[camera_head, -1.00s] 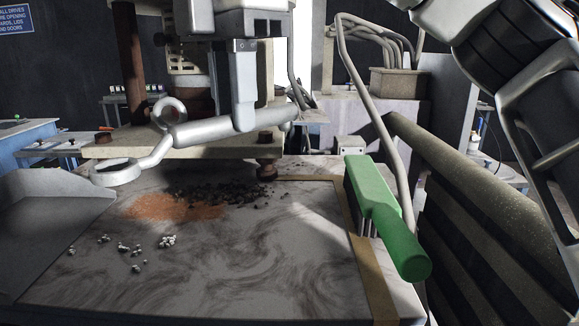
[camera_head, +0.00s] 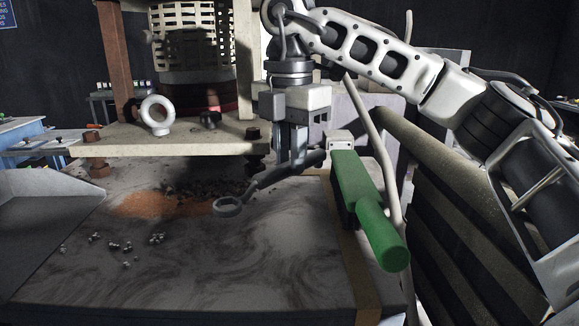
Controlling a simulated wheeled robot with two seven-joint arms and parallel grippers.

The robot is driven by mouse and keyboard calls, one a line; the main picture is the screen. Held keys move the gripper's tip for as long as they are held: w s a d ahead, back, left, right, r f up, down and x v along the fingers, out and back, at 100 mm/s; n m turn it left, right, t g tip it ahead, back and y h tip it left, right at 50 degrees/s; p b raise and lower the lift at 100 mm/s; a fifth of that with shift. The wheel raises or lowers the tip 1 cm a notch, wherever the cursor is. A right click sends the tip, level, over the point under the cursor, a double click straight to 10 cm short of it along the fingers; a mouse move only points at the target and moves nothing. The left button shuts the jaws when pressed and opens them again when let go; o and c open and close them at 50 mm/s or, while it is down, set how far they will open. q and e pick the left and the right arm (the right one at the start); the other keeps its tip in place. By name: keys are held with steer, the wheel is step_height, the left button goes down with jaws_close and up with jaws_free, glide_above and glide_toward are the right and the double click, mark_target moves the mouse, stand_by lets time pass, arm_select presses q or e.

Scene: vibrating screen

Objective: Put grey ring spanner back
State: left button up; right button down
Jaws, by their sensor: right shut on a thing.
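The grey ring spanner (camera_head: 228,206) is held by my right gripper (camera_head: 298,160). Its ring end points to the lower left and its handle runs up to the right, into the jaws. It hangs at or just above the marbled table top (camera_head: 240,265); I cannot tell whether it touches. My right gripper points down, close to the left of the green-handled brush (camera_head: 352,190). The jaws hide the middle of the spanner's handle. My left gripper is not in view.
The green brush lies along the table's right edge. Orange grit (camera_head: 155,205), dark grit and pale pebbles (camera_head: 125,245) are spread on the table. The screen machine's plate (camera_head: 165,145), with an eye bolt (camera_head: 157,114), stands behind. A grey chute (camera_head: 45,225) is at left. The front table is clear.

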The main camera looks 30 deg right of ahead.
mark_target(289, 162)
steer(key=shift+f, duration=1.2)
steer(key=shift+f, duration=0.2)
steer(key=c, duration=1.3)
jaws_free()
steer(key=shift+r, duration=0.2)
step_height(289, 162, up, 12)
steer(key=shift+s+a+r+p, duration=0.1)
steer(key=shift+p, duration=0.75)
